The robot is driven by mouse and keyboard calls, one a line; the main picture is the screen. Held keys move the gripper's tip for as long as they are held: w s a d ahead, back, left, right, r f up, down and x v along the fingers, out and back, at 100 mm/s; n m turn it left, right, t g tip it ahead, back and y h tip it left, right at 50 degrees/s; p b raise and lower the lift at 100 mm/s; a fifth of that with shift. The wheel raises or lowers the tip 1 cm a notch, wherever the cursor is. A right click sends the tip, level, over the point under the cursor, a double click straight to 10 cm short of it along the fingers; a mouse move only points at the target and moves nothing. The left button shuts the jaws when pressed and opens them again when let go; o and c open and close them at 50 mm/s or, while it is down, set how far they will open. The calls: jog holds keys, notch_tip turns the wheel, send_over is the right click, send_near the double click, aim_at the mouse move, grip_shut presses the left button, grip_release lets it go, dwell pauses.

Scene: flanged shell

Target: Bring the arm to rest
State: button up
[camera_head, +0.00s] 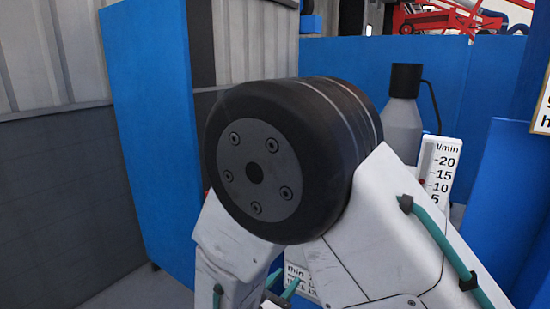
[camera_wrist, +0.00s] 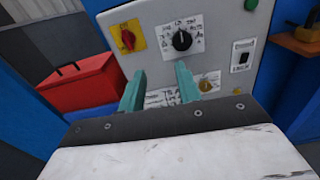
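My gripper (camera_wrist: 160,76) shows in the wrist view as two teal fingers with a clear gap between them. It is open, and nothing is seen between the fingers. A grey control panel (camera_wrist: 218,25) stands beyond the fingertips. It bears a red rotary switch (camera_wrist: 128,39) on a yellow plate, a black knob (camera_wrist: 182,40) on a white plate and a brass-coloured knob (camera_wrist: 206,86). Whether the fingers touch the panel cannot be told.
A red box (camera_wrist: 82,80) with dark handles stands left of the panel. In the head view a tall blue panel (camera_head: 150,130) is at left. A grey bottle-shaped thing (camera_head: 402,120) and a white l/min scale (camera_head: 440,165) are behind my arm at right.

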jog(key=s+d+r+m+g+h, duration=0.1)
jog(key=s+d+r+m+g, duration=0.2)
jog(key=s+d+m+g, duration=0.4)
jog(key=s+d+r+m+g, duration=0.3)
jog(key=s+d+m+g, duration=0.3)
jog(key=d, duration=0.4)
jog(key=s+d+r+m+y, duration=0.7)
jog(key=s+r+m+y, duration=0.3)
jog(key=m, duration=0.5)
notch_tip(320, 180, up, 2)
jog(key=shift+s+d+r+m+y, duration=0.1)
jog(key=shift+s+d+m+y, duration=0.1)
jog(key=shift+d+m+y, duration=0.25)
jog(key=shift+a, duration=0.1)
